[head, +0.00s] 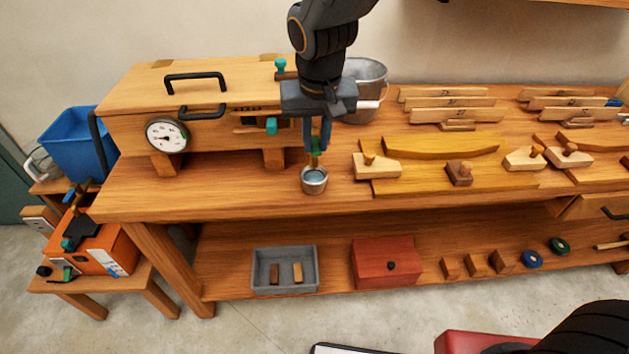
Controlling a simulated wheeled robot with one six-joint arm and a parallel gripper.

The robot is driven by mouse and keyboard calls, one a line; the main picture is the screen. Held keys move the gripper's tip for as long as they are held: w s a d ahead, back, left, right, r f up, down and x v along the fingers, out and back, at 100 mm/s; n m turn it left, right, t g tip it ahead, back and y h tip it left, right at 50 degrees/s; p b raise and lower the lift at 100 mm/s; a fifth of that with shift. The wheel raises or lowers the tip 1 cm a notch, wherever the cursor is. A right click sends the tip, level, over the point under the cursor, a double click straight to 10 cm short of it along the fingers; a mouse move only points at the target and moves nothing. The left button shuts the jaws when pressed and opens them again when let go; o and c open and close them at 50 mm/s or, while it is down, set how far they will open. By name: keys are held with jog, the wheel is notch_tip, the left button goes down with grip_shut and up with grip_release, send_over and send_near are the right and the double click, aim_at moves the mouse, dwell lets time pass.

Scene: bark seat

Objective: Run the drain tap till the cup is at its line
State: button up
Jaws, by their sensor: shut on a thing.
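A small metal cup (314,184) stands upright on the bench top, below the brass drain tap (313,160) at the front of the wooden box (225,128). Bluish liquid shows inside the cup, but its line and exact level are too small to tell. My gripper (317,146) points down from above and is shut on the tap's green handle, just over the cup. The fingers hide part of the handle and tap, and I cannot tell whether a stream is running.
A round dial (167,135) is on the box's front. A metal bucket (365,88) stands behind my gripper. Wooden forms and blocks (440,147) fill the bench to the right. A grey tray (285,270) and red box (387,262) sit on the lower shelf. Bench left of the cup is clear.

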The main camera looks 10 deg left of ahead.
jog(key=shift+w+d+n+y+p, duration=0.25)
jog(key=shift+d+n, duration=0.1)
jog(key=shift+n, duration=0.55)
jog(key=shift+w+d+n+y+p, duration=0.15)
jog(key=shift+d+n+p, duration=0.15)
jog(key=shift+n, duration=0.6)
jog(key=shift+s, duration=0.1)
dwell(4.1)
jog(key=shift+s+a+r+m+p, duration=0.15)
jog(key=shift+a+m+p, duration=0.25)
jog(key=shift+m+p, duration=0.65)
jog(key=shift+o, duration=0.2)
jog(key=shift+s+a+m+h, duration=0.1)
jog(key=shift+a+m+h, duration=0.15)
jog(key=shift+m, duration=0.45)
jog(key=shift+s+a+m+h, duration=0.1)
jog(key=shift+a+m+h, duration=0.15)
jog(key=shift+m, duration=0.4)
jog(key=o, duration=0.9)
jog(key=shift+a, duration=0.1)
jog(key=shift+c, duration=0.2)
